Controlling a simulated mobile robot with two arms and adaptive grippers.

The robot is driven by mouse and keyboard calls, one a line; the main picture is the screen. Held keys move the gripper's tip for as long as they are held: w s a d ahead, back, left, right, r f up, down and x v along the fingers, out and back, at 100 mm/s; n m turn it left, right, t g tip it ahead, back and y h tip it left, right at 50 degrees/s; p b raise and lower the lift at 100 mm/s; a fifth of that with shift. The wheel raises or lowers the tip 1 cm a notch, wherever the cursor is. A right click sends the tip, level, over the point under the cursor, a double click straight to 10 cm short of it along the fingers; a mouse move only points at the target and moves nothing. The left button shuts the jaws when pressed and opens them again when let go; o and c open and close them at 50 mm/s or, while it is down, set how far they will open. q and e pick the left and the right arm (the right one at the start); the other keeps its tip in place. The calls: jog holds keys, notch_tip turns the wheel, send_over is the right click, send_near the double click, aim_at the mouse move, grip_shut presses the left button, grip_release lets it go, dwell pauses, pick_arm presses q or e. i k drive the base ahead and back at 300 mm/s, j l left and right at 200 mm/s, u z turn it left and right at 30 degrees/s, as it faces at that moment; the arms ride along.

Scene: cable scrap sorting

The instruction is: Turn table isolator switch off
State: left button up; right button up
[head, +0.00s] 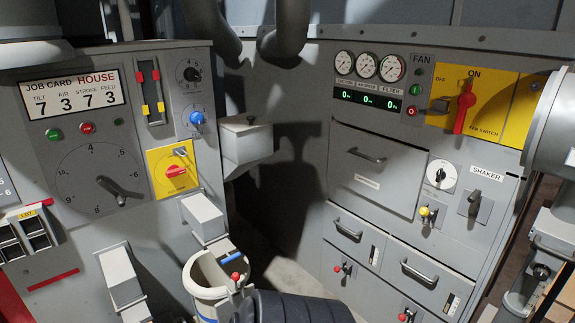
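A small yellow plate with a red rotary switch (176,171) is on the left grey panel, below a blue knob; it looks like the isolator. Its red handle lies nearly level across the plate, tilted slightly up to the right. A small grey metal part sits at the plate's top; the plate's lettering is too small to read. A second, larger yellow panel at the right carries a red lever (465,108) marked as the fan switch; the lever stands near upright, under the word ON. Neither of my grippers shows in the head view.
Grey boxes (203,216) jut out below the isolator. A cream bucket (205,275) with a blue-handled tool and a red knob stands at bottom centre, beside a black ribbed object (290,307). A grey hopper-like box (247,143) sits right of the isolator. The right cabinet has drawers.

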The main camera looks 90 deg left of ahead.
aim_at(174, 171)
jog(key=u, duration=3.5)
